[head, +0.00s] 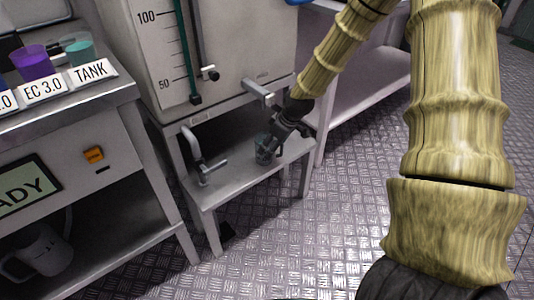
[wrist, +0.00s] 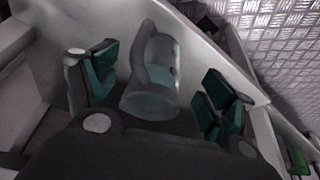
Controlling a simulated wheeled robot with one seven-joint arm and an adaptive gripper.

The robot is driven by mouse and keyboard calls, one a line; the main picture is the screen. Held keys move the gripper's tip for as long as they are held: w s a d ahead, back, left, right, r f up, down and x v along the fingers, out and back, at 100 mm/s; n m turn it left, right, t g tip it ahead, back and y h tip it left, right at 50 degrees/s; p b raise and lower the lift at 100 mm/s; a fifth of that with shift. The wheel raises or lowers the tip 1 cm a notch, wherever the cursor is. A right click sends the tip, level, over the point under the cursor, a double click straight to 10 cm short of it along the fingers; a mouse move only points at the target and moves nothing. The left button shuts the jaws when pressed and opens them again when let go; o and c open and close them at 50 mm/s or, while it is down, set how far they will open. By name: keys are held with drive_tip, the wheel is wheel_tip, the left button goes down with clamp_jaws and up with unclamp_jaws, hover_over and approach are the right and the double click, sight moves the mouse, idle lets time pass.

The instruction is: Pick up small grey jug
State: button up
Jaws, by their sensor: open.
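A small, see-through grey jug (head: 263,155) stands on the low metal bench under the tank. In the wrist view the jug (wrist: 150,92) shows its curved handle on the left and a rounded, glassy body. My gripper (head: 272,143) is down at the jug in the head view. In the wrist view my gripper (wrist: 158,88) is open, one teal-padded finger on each side of the jug, with gaps visible between the pads and the jug. In the head view the gripper partly covers the jug.
A larger pale jug (head: 45,252) sits on the lower shelf at left. Labelled cups, including a purple one (head: 32,62), stand on the left counter. Open floor (head: 290,240) lies in front.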

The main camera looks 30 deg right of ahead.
drive_tip(key=shift+w+a, duration=0.25)
drive_tip(key=shift+w, duration=0.4)
drive_tip(key=b+x, duration=0.2)
drive_tip(key=x, duration=0.3)
drive_tip(key=shift+b, duration=0.3)
drive_tip(key=shift+c, duration=0.5)
drive_tip(key=c, duration=1.1)
